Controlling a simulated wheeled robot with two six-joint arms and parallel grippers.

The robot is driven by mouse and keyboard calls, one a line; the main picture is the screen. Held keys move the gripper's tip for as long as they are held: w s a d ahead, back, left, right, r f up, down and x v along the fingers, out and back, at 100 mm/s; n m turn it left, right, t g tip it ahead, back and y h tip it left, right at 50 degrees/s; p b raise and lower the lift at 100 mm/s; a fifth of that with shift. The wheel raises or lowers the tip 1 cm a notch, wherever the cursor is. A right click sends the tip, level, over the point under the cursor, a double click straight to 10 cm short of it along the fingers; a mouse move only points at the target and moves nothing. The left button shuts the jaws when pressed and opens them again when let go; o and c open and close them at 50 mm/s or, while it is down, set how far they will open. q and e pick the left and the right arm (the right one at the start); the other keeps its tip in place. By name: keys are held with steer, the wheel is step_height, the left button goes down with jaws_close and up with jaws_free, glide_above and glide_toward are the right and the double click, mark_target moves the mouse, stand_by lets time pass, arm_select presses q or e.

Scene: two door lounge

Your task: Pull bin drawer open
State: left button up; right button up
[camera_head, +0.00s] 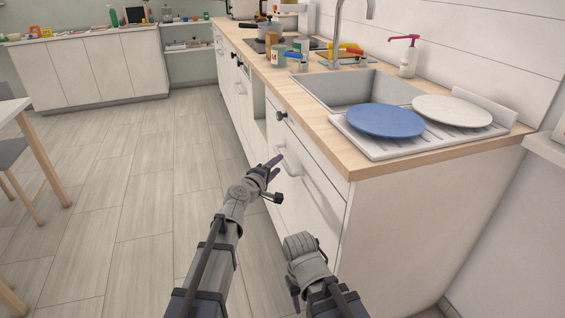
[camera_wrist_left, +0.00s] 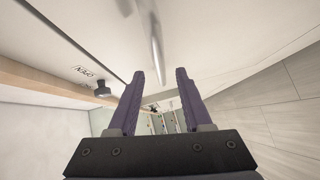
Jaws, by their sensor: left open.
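The white bin drawer front (camera_head: 308,205) is below the sink, near the right end of the counter, and looks flush with the cabinet. Its pale bar handle (camera_head: 291,160) stands out from the upper part of the front. My left gripper (camera_head: 276,168) is beside this handle with its purple fingers apart. In the left wrist view, the handle (camera_wrist_left: 156,45) is ahead of the open left gripper (camera_wrist_left: 158,75), with nothing between the fingers. My right gripper (camera_head: 294,291) is low in front of the cabinet, mostly hidden behind its own wrist.
The wooden counter (camera_head: 335,157) overhangs above the drawer. A dark knob (camera_head: 281,116) sticks out near the handle. A blue plate (camera_head: 385,120) and a white plate (camera_head: 451,110) lie on the drainboard. Open floor (camera_head: 150,210) is to the left.

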mark_target(282, 161)
arm_select(q)
steer(key=x, duration=0.5)
steer(key=shift+s, duration=0.1)
jaws_close()
steer(key=shift+s, duration=0.1)
stand_by(1.1)
